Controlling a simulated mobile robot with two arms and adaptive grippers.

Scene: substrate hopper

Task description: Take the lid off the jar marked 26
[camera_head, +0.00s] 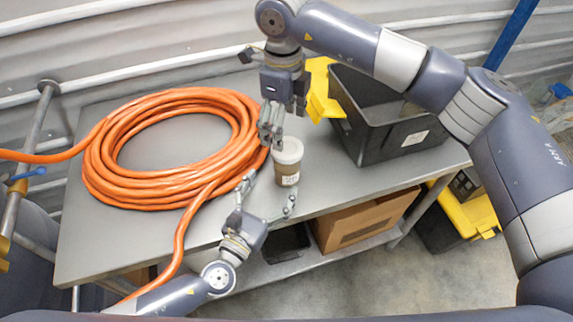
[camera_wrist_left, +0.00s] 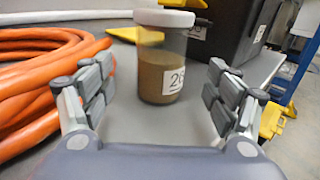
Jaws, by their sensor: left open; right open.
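The jar marked 26 (camera_head: 287,175) stands upright on the grey table near its front edge, with brown contents and a white lid (camera_head: 288,150) on top. In the left wrist view the jar (camera_wrist_left: 163,82) faces me with its "26" label, and the lid (camera_wrist_left: 164,18) sits on it. My left gripper (camera_head: 268,191) is open and low in front of the jar, its fingers spread to either side; whether they touch it I cannot tell. My right gripper (camera_head: 271,132) is open and empty, pointing down just behind and left of the lid.
A coiled orange hose (camera_head: 175,187) covers the table's left side, close to both grippers. A black bin (camera_head: 385,135) with a label stands to the right, beside a yellow part (camera_head: 318,92). A cardboard box (camera_head: 365,220) is on the shelf below. Some bare table lies right of the jar.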

